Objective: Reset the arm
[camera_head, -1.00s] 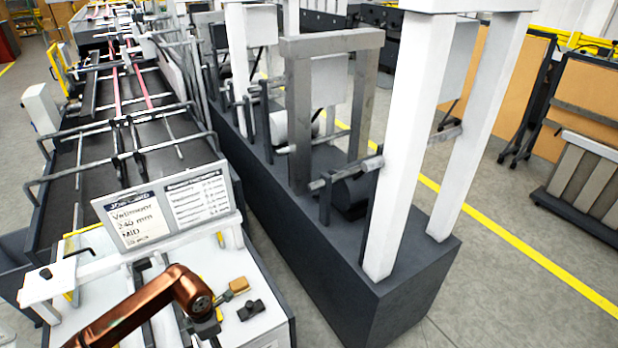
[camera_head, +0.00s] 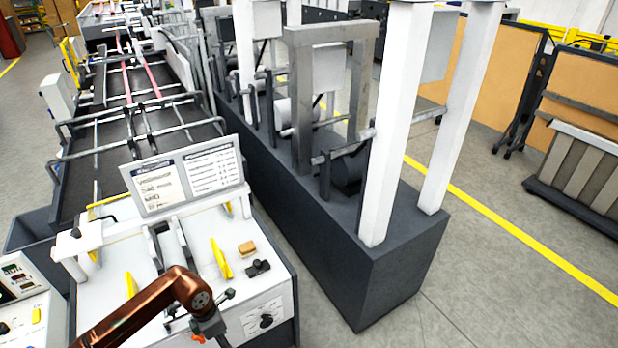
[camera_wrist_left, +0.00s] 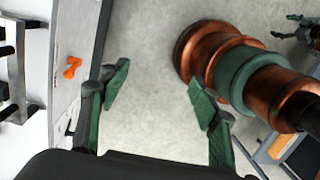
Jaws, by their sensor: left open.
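My left arm (camera_head: 150,310), copper coloured, comes in from the bottom left of the head view and bends down over the front of the white machine table. Nothing is held. A copper link with a green band, part of my own body, is close on the right. A small dark forked shape at the top right edge may be my right gripper; its jaws are too small to judge.
The white table (camera_head: 205,225) carries a tan block (camera_head: 247,248), a black knob (camera_head: 258,267) and yellow guides. A sign (camera_head: 183,180) stands behind. A dark plinth (camera_head: 380,265) with white posts (camera_head: 400,130) is to the right. An orange handle (camera_wrist_left: 72,67) lies left of the gripper.

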